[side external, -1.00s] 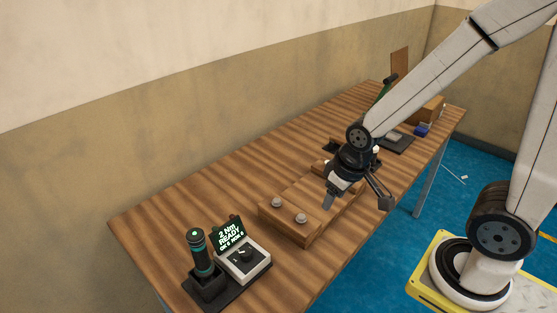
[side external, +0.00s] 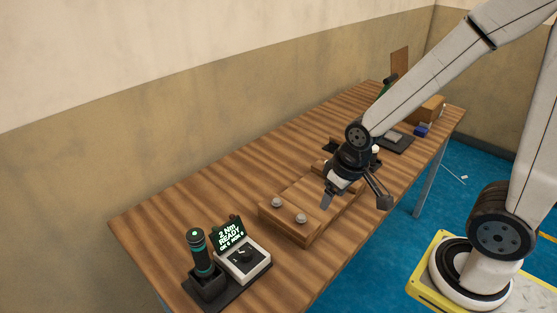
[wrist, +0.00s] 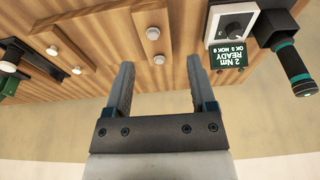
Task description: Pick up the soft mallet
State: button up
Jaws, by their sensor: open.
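I cannot pick out the soft mallet for certain. In the wrist view, a partly cut-off object with a white section, a dark end and green parts (wrist: 10,66) is at the left edge; I cannot tell whether it is the mallet. In the side view, a green and black upright thing (side external: 389,84) at the far end of the bench is partly hidden by my arm. My gripper (wrist: 159,84) is open with nothing between its fingers. In the side view it (side external: 328,201) hangs over the wooden block (side external: 293,231).
The bench (side external: 215,185) also holds a black-and-green driver (side external: 202,255) in a holder and a torque display unit (side external: 243,262) at the near end. Two grey knobs stand on the block. A dark tray (side external: 401,145) and a blue item (side external: 421,130) lie farther back. The bench's left side is clear.

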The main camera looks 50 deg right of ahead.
jog(key=w+d+f+m, duration=0.2)
jog(key=w+d+m, duration=1.3)
jog(key=d+m, duration=0.35)
jog(key=d+f+m, duration=0.2)
jog(key=d+m, duration=0.3)
jog(key=d, duration=0.3)
jog(key=d+f+m+t, duration=0.1)
jog(key=d+f+m, duration=0.2)
jog(key=d+m, duration=0.3)
jog(key=s+d+f+m+t, duration=0.1)
jog(key=d+f+m, duration=0.2)
jog(key=d, duration=0.9)
jog(key=shift+d+m, duration=0.25)
jog(key=shift+m, duration=1.4)
jog(key=shift+x, duration=1.35)
jog(key=shift+x, duration=2.55)
jog(key=shift+r, duration=0.1)
grip_shut()
